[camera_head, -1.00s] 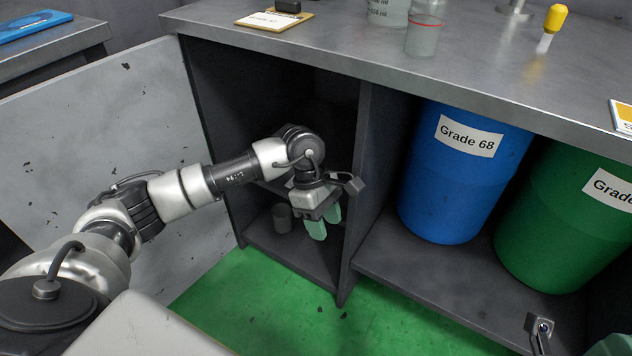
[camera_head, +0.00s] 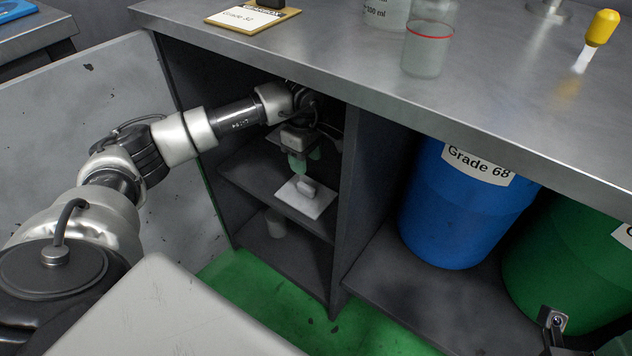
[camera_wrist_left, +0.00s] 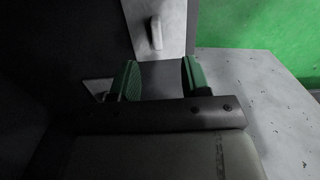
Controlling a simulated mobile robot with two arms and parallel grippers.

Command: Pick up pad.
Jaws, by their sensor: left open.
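The pad (camera_head: 313,207) looks like a flat white square with a small grey raised block on top. It lies on the middle shelf inside the open cabinet. It also shows at the top of the left wrist view (camera_wrist_left: 172,30). My left gripper (camera_head: 305,163) is inside the cabinet, above and a little behind the pad in the head view. Its green fingers are apart and empty in the left wrist view (camera_wrist_left: 160,82). The raised block is beyond the fingertips, not between them. My right gripper (camera_head: 585,338) is only partly visible at the lower right.
The open cabinet door (camera_head: 60,130) stands left of my arm, and a divider wall (camera_head: 368,190) bounds the compartment on the right. The counter (camera_head: 480,85) overhangs it. A grey cup (camera_head: 275,223) stands on the lower shelf. Blue (camera_head: 455,215) and green (camera_head: 560,245) drums stand right.

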